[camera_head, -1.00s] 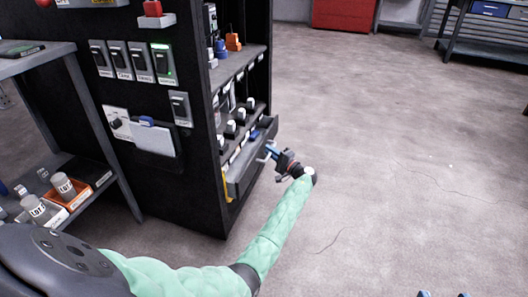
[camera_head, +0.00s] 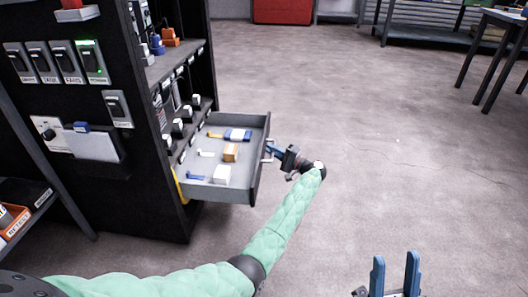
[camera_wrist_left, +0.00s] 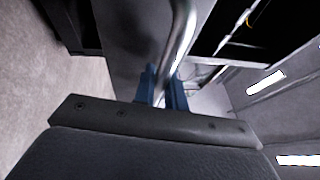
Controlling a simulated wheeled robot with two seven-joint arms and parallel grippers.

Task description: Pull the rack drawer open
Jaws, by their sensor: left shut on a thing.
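The grey rack drawer (camera_head: 262,160) stands well out from the right face of the black rack (camera_head: 150,190), with its inside showing. My left gripper (camera_head: 270,151) is at the outer side of the drawer front. In the left wrist view its blue fingers (camera_wrist_left: 164,88) are shut around the metal bar handle (camera_wrist_left: 183,35). The arm partly covers the handle in the head view. My right gripper (camera_head: 395,276) is at the bottom right, its two blue fingers apart with nothing between them, far from the drawer.
Switches line the rack's left face. Grey floor (camera_head: 360,150) to the right is clear. A workbench (camera_head: 440,35) stands far back.

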